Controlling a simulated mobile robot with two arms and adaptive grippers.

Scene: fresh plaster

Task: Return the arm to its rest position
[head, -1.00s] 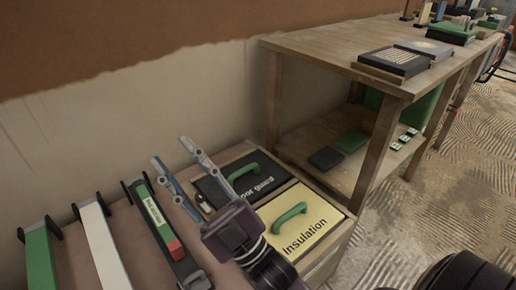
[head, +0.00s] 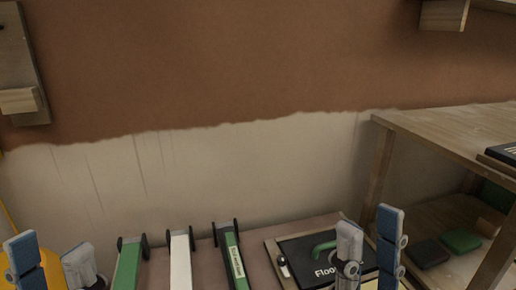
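My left gripper (head: 50,250) stands upright at the bottom left of the head view, its two blue-grey fingers apart with nothing between them. My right gripper (head: 369,226) stands upright at the bottom right, its fingers also apart and empty. It is in front of a black panel with a green handle and lettering beginning "Floo" (head: 300,249), and covers part of it. The rest of both arms is below the picture's edge.
A green bar (head: 129,266), a white bar (head: 181,262) and a labelled green bar (head: 236,262) lie between the grippers. A wooden table (head: 450,128) stands at right, with dark and green slabs on its lower shelf. A half-plastered wall (head: 250,80) rises behind.

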